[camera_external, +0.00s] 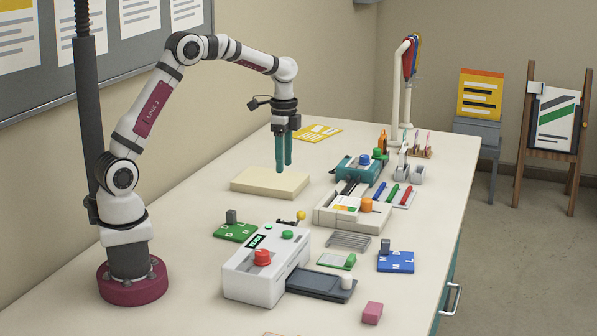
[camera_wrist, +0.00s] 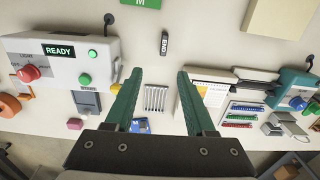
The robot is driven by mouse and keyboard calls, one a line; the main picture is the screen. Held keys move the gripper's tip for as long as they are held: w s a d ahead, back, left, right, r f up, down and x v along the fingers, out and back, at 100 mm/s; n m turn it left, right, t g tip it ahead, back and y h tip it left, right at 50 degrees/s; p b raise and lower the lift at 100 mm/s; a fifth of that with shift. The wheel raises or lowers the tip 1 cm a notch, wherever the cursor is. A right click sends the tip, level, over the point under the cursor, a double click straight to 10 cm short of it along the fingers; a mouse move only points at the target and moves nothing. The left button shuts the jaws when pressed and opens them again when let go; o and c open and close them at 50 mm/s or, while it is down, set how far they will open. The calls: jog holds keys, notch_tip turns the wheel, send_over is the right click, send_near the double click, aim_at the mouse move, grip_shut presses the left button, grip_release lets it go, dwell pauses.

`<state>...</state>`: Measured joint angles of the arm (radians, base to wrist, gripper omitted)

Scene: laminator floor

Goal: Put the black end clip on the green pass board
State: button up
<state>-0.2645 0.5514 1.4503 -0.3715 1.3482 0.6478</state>
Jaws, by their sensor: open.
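The black end clip (camera_wrist: 164,43) is a small dark bar marked END, lying on the bench in the wrist view, beyond my fingertips. The green pass board (camera_external: 235,232) lies flat behind the white machine, with a grey upright piece at its back edge and white letters. In the wrist view only the near edge of the green board (camera_wrist: 141,3) shows at the top, marked M. My gripper (camera_external: 284,168) is open and empty, pointing down above the bench near the cream block. In the wrist view its green fingers (camera_wrist: 160,73) stand wide apart with nothing between them.
The white READY machine (camera_external: 268,265) stands beside the green board. A cream block (camera_external: 270,182) lies under my fingers in the outside view. A blue lettered board (camera_external: 396,261), a ribbed grey tray (camera_external: 348,241) and a pink block (camera_external: 372,313) lie toward the front edge.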

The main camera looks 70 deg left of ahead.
aim_at(286, 221)
jog(key=f, duration=1.7)
jog(key=shift+w+a, duration=0.35)
jog(key=shift+a, duration=0.05)
grip_shut()
